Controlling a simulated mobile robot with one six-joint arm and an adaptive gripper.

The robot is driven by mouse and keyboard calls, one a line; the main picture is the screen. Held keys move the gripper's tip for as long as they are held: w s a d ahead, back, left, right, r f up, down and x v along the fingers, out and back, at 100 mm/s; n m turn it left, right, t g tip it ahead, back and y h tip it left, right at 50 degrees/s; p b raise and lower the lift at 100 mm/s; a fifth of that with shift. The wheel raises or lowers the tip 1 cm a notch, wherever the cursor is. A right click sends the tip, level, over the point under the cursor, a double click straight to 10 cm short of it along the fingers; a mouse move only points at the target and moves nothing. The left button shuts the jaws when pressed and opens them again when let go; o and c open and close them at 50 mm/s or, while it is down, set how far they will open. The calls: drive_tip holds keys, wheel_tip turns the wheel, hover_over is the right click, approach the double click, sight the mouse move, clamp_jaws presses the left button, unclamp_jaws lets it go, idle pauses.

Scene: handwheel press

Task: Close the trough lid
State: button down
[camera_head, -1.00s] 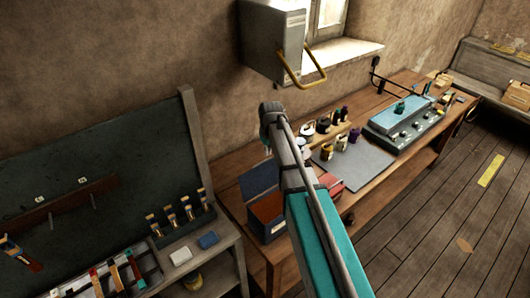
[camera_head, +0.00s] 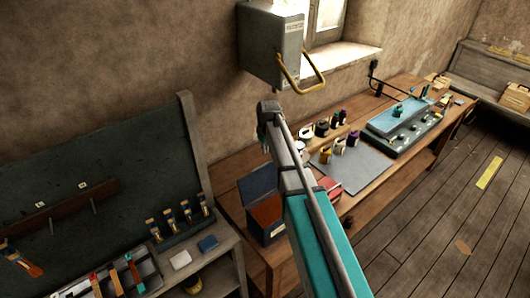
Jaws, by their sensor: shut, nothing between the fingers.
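A blue box (camera_head: 247,183) stands at the near left end of the wooden bench, its lid tipped up at the back and its orange-brown inside showing. A long dark unit with a light blue top (camera_head: 388,124) lies further right on the bench, with small knobs along its front and a teal piece on top. I cannot tell for sure which of these is the trough. My grey and teal arm reaches up across the middle of the view, beside the blue box.
A grey wall cabinet with a yellow handle (camera_head: 301,72) hangs above the bench. Several bottles (camera_head: 340,146) stand by a grey mat (camera_head: 350,167). A brush rack (camera_head: 180,227) and dark board (camera_head: 130,160) are at left. The plank floor (camera_head: 440,220) at right is mostly clear.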

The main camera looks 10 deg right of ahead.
sight(265, 177)
wheel_tip(265, 177, down, 9)
drive_tip(key=b, duration=0.8)
drive_tip(key=shift+w+a+b, duration=0.25)
drive_tip(key=shift+w+b, duration=0.1)
drive_tip(key=shift+w, duration=0.05)
drive_tip(key=shift+s+a, duration=0.15)
drive_tip(key=shift+s, duration=0.05)
drive_tip(key=shift+s, duration=0.1)
